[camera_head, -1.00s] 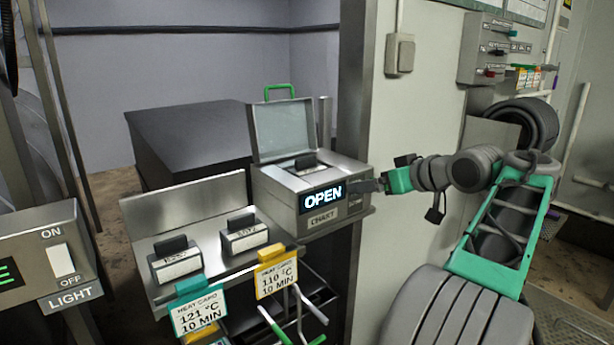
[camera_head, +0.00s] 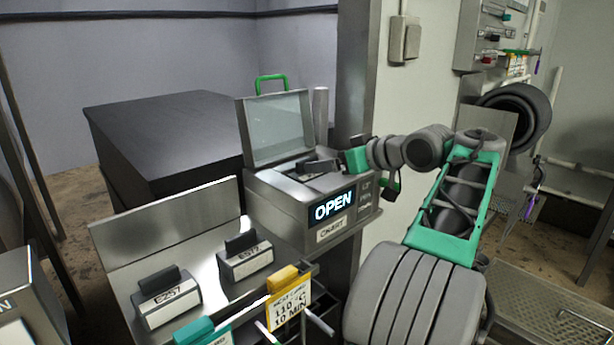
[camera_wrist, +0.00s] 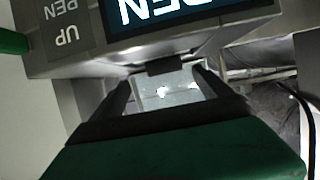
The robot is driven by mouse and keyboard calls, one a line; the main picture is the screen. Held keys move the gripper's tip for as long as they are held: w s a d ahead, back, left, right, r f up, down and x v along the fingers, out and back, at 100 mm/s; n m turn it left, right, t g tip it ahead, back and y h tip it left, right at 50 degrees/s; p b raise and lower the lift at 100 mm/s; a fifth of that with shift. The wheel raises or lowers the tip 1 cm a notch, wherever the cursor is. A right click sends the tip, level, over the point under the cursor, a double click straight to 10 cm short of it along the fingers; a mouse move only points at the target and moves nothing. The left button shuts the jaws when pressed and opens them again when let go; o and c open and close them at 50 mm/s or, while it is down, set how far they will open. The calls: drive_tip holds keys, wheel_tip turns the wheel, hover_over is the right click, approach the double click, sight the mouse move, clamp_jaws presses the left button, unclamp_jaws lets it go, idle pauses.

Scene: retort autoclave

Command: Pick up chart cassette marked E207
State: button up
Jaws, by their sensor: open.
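The chart unit (camera_head: 285,205) has its glass lid (camera_head: 275,130) raised and its display reads OPEN. My gripper (camera_head: 322,167) is at the right side of the unit's top opening, its fingers pointing left into it. In the wrist view my gripper (camera_wrist: 163,80) has its two dark fingers apart, with a dark block (camera_wrist: 172,64) near the tips; I cannot tell if they touch it. Two cassettes with black handles sit on the steel rack: one label looks like E257 (camera_head: 168,301), the other like E517 (camera_head: 246,262). No label in the unit is readable.
The steel rack (camera_head: 160,225) stands left of the unit, with a yellow card (camera_head: 290,305) and a teal card (camera_head: 205,335) at its front. A wall post (camera_head: 355,75) is behind the arm. A dark bench (camera_head: 165,135) stands behind the rack.

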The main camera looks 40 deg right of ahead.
sight(310, 175)
drive_tip(key=x, duration=0.2)
drive_tip(key=p+x, duration=0.1)
drive_tip(key=x, duration=0.3)
drive_tip(key=shift+w+a+r+p, duration=0.15)
drive_tip(key=shift+w+a+p, duration=0.15)
drive_tip(key=shift+a, duration=0.05)
drive_tip(key=shift+s, duration=0.1)
drive_tip(key=c, duration=1.6)
